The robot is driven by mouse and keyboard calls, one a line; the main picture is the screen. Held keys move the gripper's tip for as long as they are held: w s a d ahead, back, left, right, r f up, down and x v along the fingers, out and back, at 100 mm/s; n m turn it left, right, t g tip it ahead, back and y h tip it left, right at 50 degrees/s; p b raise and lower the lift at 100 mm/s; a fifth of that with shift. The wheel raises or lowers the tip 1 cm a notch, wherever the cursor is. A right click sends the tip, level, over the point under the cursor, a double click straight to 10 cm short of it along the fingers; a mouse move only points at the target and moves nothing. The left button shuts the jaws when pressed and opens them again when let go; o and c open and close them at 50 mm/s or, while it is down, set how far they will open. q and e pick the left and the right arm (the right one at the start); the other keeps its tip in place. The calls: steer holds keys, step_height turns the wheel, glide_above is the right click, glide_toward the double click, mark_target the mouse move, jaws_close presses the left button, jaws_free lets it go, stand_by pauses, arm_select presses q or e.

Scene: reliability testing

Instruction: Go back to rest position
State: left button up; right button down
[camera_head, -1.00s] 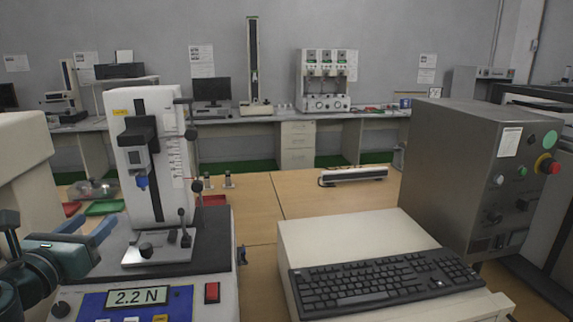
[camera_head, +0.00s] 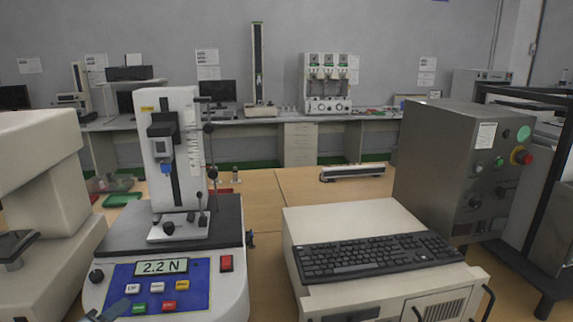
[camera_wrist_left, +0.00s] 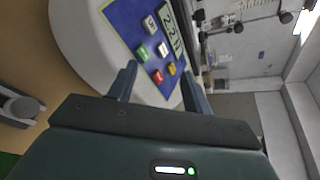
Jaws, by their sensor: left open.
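My left gripper (camera_wrist_left: 160,85) is open and empty in the left wrist view, its two fingers apart in front of the tester's control panel (camera_wrist_left: 150,42). In the head view only a small blue-grey part of it (camera_head: 112,310) shows at the bottom left edge, low by the front of the tester. The force tester (camera_head: 178,150) stands upright on its dark-topped base, its display (camera_head: 161,267) reading 2.2 N. Whether the gripper touches the tester cannot be told. My right gripper is out of view.
A white cabinet with a black keyboard (camera_head: 375,257) on it stands right of the tester. A grey metal box with a red button (camera_head: 521,156) is further right. A cream machine (camera_head: 40,190) stands at left. A wooden table (camera_head: 262,190) lies behind.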

arm_select(q)
steer(key=s+d+f+n+g, duration=0.1)
steer(key=s+d+f+n, duration=0.1)
steer(key=d+f+n, duration=0.1)
steer(key=s+d+f+n+h, duration=0.1)
steer(key=s+d+f+n, duration=0.1)
steer(key=s+f+n, duration=0.1)
steer(key=s+d+f+n+g, duration=0.1)
steer(key=s+d+f+n, duration=0.1)
steer(key=f, duration=0.5)
steer(key=shift+s+d+n+g+h, duration=0.2)
steer(key=shift+d+n, duration=0.2)
steer(key=shift+n, duration=0.25)
steer(key=shift+s+d+n+g+h, duration=0.1)
steer(key=shift+s+d+n, duration=0.1)
steer(key=shift+d+n, duration=0.35)
steer(key=s+d+f+n+h, duration=0.1)
steer(key=s+d+f+n, duration=0.1)
steer(key=d+n, duration=0.3)
steer(key=s+d+f+n+g+h, duration=0.1)
steer(key=s+d+f+n, duration=0.2)
steer(key=s+d+n, duration=0.2)
steer(key=shift+d+n+p, duration=0.35)
steer(key=shift+d+n, duration=0.25)
steer(key=shift+d, duration=0.45)
steer(key=shift+a+f, duration=0.1)
